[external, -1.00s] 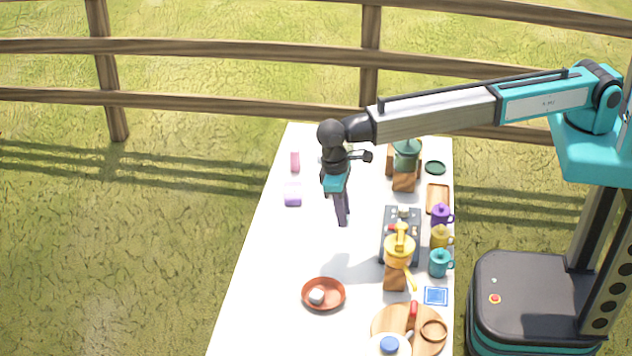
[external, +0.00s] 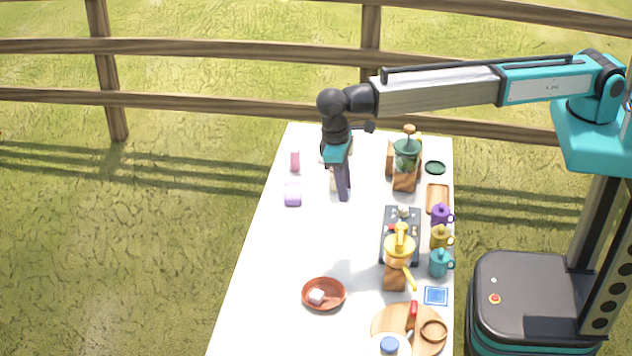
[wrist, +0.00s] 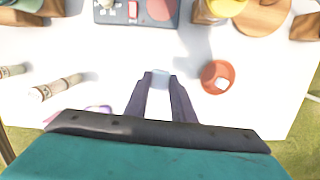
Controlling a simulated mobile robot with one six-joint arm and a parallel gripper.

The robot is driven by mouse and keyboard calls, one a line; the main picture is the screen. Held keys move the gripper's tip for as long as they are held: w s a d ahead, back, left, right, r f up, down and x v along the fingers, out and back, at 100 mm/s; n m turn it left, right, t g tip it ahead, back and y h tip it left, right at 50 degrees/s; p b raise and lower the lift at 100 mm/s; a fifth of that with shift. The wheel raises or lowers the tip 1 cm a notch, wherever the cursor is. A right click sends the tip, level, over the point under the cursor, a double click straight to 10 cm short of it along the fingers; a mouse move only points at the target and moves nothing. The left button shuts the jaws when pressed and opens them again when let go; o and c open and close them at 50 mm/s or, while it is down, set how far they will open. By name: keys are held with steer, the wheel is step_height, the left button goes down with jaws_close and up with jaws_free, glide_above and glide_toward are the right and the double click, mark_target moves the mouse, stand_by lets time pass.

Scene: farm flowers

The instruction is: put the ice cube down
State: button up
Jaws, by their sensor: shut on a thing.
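My gripper (external: 343,198) points down above the white table, left of the scale-like dark board. In the wrist view its two fingers (wrist: 160,80) close on a small pale blue-grey ice cube (wrist: 160,76) at their tips. In the external view this cube cannot be made out. Another whitish cube (external: 317,297) lies inside an orange-red bowl (external: 345,302) near the front of the table. The bowl also shows to the right of the fingers in the wrist view (wrist: 206,82), apart from them.
The dark board (external: 388,252), a yellow grinder-like device (external: 400,250), a green-topped one (external: 406,155) and several mugs (external: 440,263) crowd the right side. A round wooden board (external: 385,325) is at front right. Pink (external: 295,160) and lilac (external: 293,196) items stand left. The table between gripper and bowl is clear.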

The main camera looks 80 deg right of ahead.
steer(key=shift+m, duration=0.3)
steer(key=shift+w+m, duration=0.1)
steer(key=shift+m, duration=1)
steer(key=m, duration=0.2)
steer(key=shift+w+a+m+y, duration=0.1)
steer(key=shift+w+m+y, duration=0.1)
steer(key=shift+m+y, duration=0.15)
steer(key=a+f+m+t+b, duration=0.1)
steer(key=a+f+m+b, duration=0.2)
steer(key=a+m+b, duration=0.5)
steer(key=a+f+m+t+b, duration=0.1)
steer(key=a+f+m+b, duration=0.2)
steer(key=a+m+b, duration=0.5)
steer(key=shift+a+f+y, duration=0.2)
steer(key=shift+a+y, duration=0.15)
steer(key=shift+a, duration=0.05)
